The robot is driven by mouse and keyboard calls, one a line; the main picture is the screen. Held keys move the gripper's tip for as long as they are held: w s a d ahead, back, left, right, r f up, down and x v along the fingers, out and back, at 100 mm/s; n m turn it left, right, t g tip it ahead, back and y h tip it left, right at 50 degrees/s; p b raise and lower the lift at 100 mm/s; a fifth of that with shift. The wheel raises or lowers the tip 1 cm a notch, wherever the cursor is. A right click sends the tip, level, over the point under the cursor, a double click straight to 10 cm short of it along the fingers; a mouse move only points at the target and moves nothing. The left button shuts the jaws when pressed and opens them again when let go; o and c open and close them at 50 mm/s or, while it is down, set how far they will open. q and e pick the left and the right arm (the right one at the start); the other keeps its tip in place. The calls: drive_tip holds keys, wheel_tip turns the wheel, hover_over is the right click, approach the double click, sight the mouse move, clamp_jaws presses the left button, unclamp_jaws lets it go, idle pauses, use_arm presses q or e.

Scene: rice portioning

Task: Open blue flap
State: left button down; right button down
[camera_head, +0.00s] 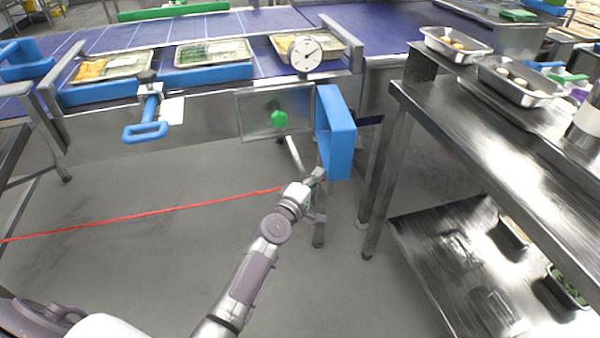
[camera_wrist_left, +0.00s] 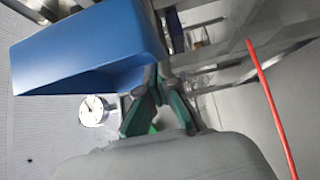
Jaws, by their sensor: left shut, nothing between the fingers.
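The blue flap (camera_head: 342,150) is a box-like blue panel at the front of the conveyor, just right of the round dial. It juts out towards me and hangs below the belt's edge. My left gripper (camera_head: 319,177) is shut and empty at the flap's lower left end. In the left wrist view the flap (camera_wrist_left: 85,45) fills the upper left, and the gripper's fingertips (camera_wrist_left: 152,75) come together by its lower right edge. I cannot tell whether they touch it. My right gripper is not in view.
The white dial (camera_head: 305,54) stands above a clear panel with a green knob (camera_head: 279,119). Trays, one of them a green-filled tray (camera_head: 213,66), sit on the conveyor. A steel table (camera_head: 480,130) stands close on the right. A red line (camera_head: 150,214) crosses the open floor at left.

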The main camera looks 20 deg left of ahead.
sight(330, 175)
use_arm(q)
drive_tip(key=shift+w+d, duration=0.4)
drive_tip(key=shift+d, duration=0.35)
drive_tip(key=shift+w+d, duration=0.4)
drive_tip(key=shift+d, duration=0.35)
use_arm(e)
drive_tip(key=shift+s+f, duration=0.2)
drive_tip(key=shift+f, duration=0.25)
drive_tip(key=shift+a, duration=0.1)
